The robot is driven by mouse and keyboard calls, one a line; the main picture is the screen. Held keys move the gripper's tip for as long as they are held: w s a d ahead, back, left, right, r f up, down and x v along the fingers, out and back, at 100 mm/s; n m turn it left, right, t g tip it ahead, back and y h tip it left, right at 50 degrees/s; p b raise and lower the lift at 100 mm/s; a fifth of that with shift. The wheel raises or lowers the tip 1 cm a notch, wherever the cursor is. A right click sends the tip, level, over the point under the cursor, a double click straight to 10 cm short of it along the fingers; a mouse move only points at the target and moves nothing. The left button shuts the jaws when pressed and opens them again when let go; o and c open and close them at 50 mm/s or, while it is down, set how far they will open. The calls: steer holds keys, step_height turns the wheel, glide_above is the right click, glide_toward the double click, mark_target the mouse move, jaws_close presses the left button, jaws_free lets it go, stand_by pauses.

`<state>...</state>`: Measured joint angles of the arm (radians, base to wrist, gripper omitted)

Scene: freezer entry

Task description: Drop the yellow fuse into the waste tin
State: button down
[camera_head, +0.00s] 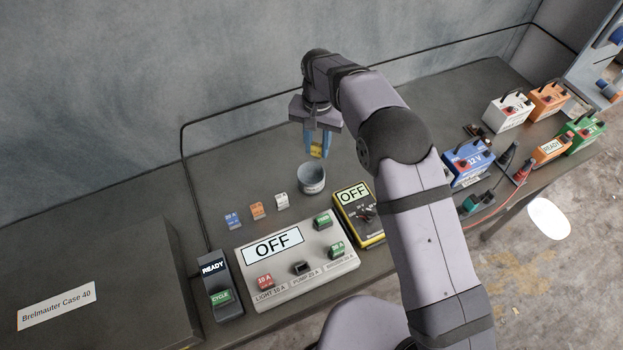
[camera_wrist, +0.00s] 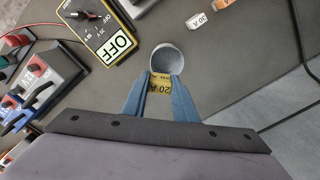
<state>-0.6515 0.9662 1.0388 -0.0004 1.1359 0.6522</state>
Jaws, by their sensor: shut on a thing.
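The yellow fuse (camera_head: 317,150) is held between the blue fingers of my gripper (camera_head: 318,147), above the bench. In the wrist view the fuse (camera_wrist: 160,86) shows "20 A" between the fingertips (camera_wrist: 161,84). The waste tin (camera_head: 312,182) is a small round grey-blue tin standing upright on the bench, below the gripper in the head view. In the wrist view the tin (camera_wrist: 165,58) lies just beyond the fingertips, and its open mouth shows. The fuse is above the tin's far side, apart from it as far as I can see.
A fuse panel (camera_head: 290,287) reading OFF and a yellow multimeter (camera_head: 352,212) stand in front of the tin. Blue (camera_head: 233,221), orange (camera_head: 257,210) and white (camera_head: 281,201) fuses lie left of it. Several batteries (camera_head: 508,112) stand at right. A large case (camera_head: 95,285) is at left.

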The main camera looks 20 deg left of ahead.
mark_target(317, 155)
steer(key=shift+f+b, duration=1.85)
steer(key=shift+f, duration=0.95)
steer(key=c, duration=1.4)
jaws_free()
steer(key=shift+o, duration=0.2)
steer(key=shift+r, duration=0.1)
steer(key=shift+r+b, duration=1.55)
steer(key=shift+r, duration=2.05)
steer(key=shift+d, duration=0.1)
